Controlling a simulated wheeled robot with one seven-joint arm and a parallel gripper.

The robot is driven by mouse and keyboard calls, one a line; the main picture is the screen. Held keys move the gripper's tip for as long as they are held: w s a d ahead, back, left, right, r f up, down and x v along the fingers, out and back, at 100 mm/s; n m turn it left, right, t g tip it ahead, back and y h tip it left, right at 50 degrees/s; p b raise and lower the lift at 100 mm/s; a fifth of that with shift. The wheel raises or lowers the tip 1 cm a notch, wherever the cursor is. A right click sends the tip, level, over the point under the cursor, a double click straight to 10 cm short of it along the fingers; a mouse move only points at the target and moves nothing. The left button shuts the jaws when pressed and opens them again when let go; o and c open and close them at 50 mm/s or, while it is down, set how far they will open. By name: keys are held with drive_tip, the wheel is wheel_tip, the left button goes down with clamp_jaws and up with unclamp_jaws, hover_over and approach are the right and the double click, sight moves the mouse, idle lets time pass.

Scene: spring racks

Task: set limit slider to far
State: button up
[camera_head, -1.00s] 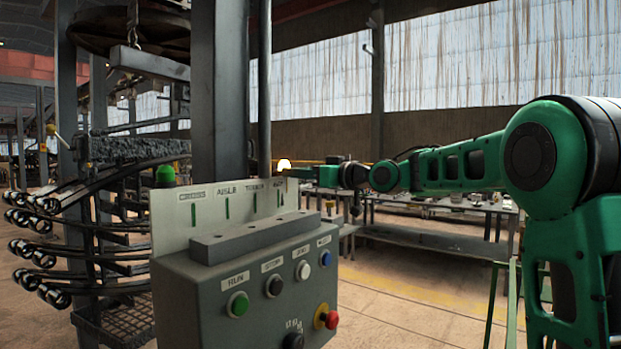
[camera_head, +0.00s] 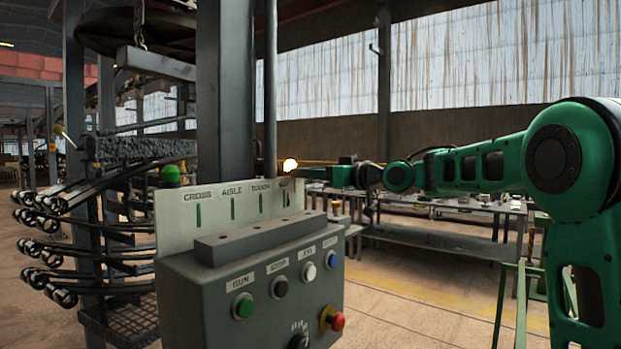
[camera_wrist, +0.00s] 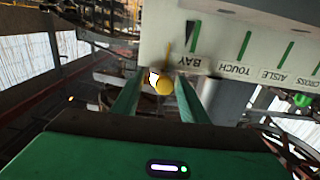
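A grey control box (camera_head: 220,295) carries a pale plate (camera_head: 175,225) with several green slots labelled CROSS, AISLE, a third name and BAY. A small dark pointer (camera_head: 286,198) shows at the BAY slot in the head view. A bright yellow-white ball (camera_head: 290,165) is just above the plate's right corner. In the wrist view the yellow ball (camera_wrist: 163,84) appears between the two green fingers of my gripper (camera_wrist: 158,92). The fingers are apart; whether they touch the ball I cannot tell. No label reading "limit" or "far" is legible.
The box front has a green button (camera_head: 243,305), a black one, a white one, a blue one and a red knob (camera_head: 336,321). A grey post (camera_head: 222,90) rises behind the plate. Racks of curved springs (camera_head: 70,245) stand left; long tables (camera_head: 440,249) stand behind right.

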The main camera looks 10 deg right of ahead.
drive_tip(key=v, duration=1)
drive_tip(key=shift+w+d, duration=0.1)
drive_tip(key=s+d+f+m+g+h, duration=0.25)
drive_tip(key=s+d+f, duration=0.2)
drive_tip(key=f, duration=0.35)
drive_tip(key=s+d+f+m+g+h, duration=0.1)
drive_tip(key=s+d+f+m+h, duration=0.25)
drive_tip(key=s+f, duration=0.35)
drive_tip(key=s+d+f+m+g+h, duration=0.2)
drive_tip(key=s+d+f+h, duration=0.25)
drive_tip(key=f, duration=0.55)
drive_tip(key=s+d+f+m+g, duration=0.1)
drive_tip(key=s+f, duration=0.3)
drive_tip(key=s, duration=0.5)
drive_tip(key=s+d+f+m+g, duration=0.2)
drive_tip(key=s+f+m+g, duration=0.1)
drive_tip(key=s, duration=0.6)
drive_tip(key=s+d+f+m+g, duration=0.2)
drive_tip(key=s+f+g, duration=0.2)
drive_tip(key=s, duration=0.6)
wheel_tip(320, 180, down, 2)
drive_tip(key=shift+f+h, duration=0.1)
drive_tip(key=shift+h, duration=0.35)
drive_tip(key=shift+s, duration=0.1)
